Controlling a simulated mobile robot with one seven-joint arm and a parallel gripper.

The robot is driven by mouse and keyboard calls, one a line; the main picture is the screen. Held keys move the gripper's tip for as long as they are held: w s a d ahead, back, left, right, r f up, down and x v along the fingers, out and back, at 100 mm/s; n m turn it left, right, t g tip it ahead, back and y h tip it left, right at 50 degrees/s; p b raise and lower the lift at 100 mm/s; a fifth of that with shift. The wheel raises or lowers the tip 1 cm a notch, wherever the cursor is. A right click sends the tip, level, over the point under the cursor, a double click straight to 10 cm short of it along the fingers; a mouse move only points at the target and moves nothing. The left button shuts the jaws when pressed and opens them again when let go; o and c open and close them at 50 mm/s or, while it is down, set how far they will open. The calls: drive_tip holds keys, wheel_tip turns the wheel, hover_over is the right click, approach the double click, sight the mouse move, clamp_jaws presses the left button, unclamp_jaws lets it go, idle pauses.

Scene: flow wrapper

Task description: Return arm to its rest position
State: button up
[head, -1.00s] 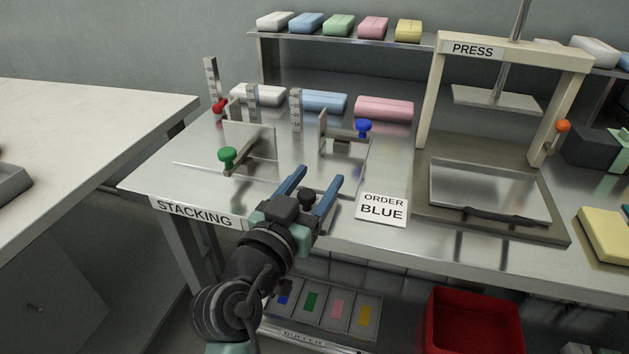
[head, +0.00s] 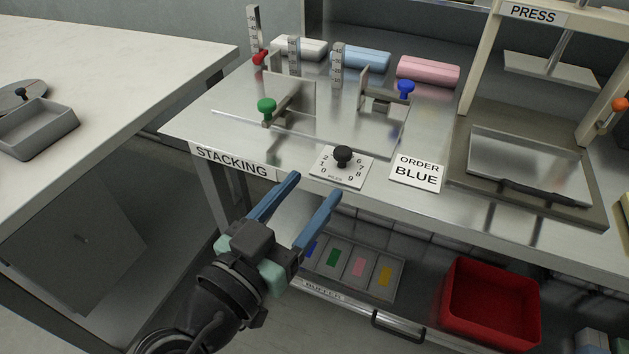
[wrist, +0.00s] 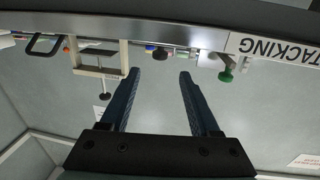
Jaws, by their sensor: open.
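My gripper (head: 314,194) has two blue fingers spread apart with nothing between them. In the head view it is in front of the stacking table's (head: 190,122) front edge, near the STACKING label (head: 233,162). The wrist view shows the open fingers (wrist: 158,78) from behind, with the table edge and the upside-down label (wrist: 276,48) across the top. My arm comes in from the lower left of the head view. The rest position itself is not marked in any view.
A numbered dial (head: 343,158) with a black knob sits just beyond the fingers. Below are a buffer tray (head: 322,273) with coloured compartments and a red bin (head: 493,300). The press (head: 530,150) stands right. A white table (head: 110,60) is at left; floor shows between.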

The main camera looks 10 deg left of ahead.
idle(0.4)
drive_tip(key=w+d+r+n+t+y, duration=0.1)
drive_tip(key=w+r+t+y, duration=0.1)
drive_tip(key=r, duration=0.7)
drive_tip(key=w+d+r+t+y, duration=0.1)
drive_tip(key=r+t, duration=0.1)
drive_tip(key=r, duration=0.7)
drive_tip(key=s+d+r+n+t+y, duration=0.15)
drive_tip(key=s+r+t, duration=0.3)
drive_tip(key=r, duration=0.55)
drive_tip(key=s+d+r+n+t+y, duration=0.1)
drive_tip(key=s+r+n+t+y, duration=0.2)
drive_tip(key=s+r, duration=0.45)
drive_tip(key=w+r+p, duration=0.3)
drive_tip(key=r+p, duration=2.9)
drive_tip(key=shift+a+r, duration=0.15)
drive_tip(key=shift+r, duration=0.2)
drive_tip(key=shift+m+g, duration=0.25)
